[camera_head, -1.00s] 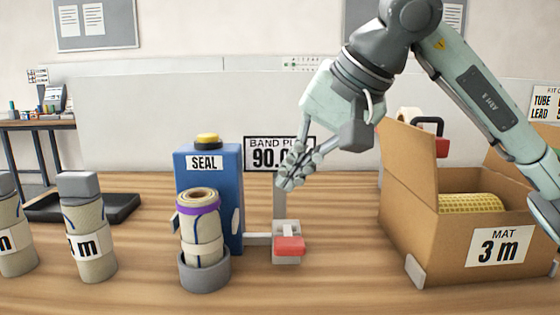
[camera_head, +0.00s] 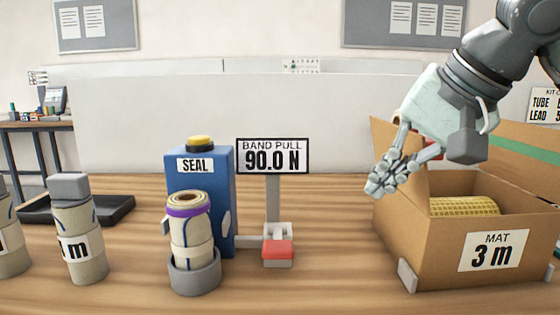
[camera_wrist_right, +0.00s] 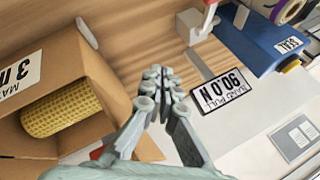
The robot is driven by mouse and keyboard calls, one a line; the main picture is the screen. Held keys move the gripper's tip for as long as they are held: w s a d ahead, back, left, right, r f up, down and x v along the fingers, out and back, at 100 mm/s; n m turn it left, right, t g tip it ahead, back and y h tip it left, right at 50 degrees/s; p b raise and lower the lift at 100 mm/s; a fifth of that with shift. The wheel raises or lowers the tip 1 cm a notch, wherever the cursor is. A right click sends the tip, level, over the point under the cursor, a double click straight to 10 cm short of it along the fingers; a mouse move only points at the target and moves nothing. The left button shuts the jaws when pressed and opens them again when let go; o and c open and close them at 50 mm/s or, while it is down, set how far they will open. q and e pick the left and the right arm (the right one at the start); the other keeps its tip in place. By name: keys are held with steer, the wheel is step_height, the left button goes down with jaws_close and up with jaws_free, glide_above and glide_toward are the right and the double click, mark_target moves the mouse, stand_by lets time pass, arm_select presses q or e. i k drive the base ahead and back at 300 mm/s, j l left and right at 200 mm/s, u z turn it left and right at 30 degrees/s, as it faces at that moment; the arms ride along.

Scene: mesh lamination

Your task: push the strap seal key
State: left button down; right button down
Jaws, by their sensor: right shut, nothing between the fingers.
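A blue box labelled SEAL (camera_head: 224,200) stands on the wooden table, with a yellow button (camera_head: 200,141) on a black collar on its top. In front of it, a rolled mat with a purple band (camera_head: 190,225) stands upright in a grey cup (camera_head: 194,276). A red key (camera_head: 278,249) on a small grey block is right of the box. Behind it, a sign (camera_head: 273,156) reads BAND PULL 90.0 N. My right gripper (camera_head: 381,187) is shut and empty, right of the sign by the carton's left flap; it also shows in the right wrist view (camera_wrist_right: 160,78). My left gripper is not visible.
An open cardboard carton (camera_head: 425,250) labelled MAT 3 m holds a yellow mat roll (camera_head: 463,207) at the right. Upright rolls with grey caps (camera_head: 75,228) stand at the left, near a dark tray (camera_head: 100,211). Table between the red key and the carton is clear.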

mark_target(201, 139)
steer(key=k, duration=1)
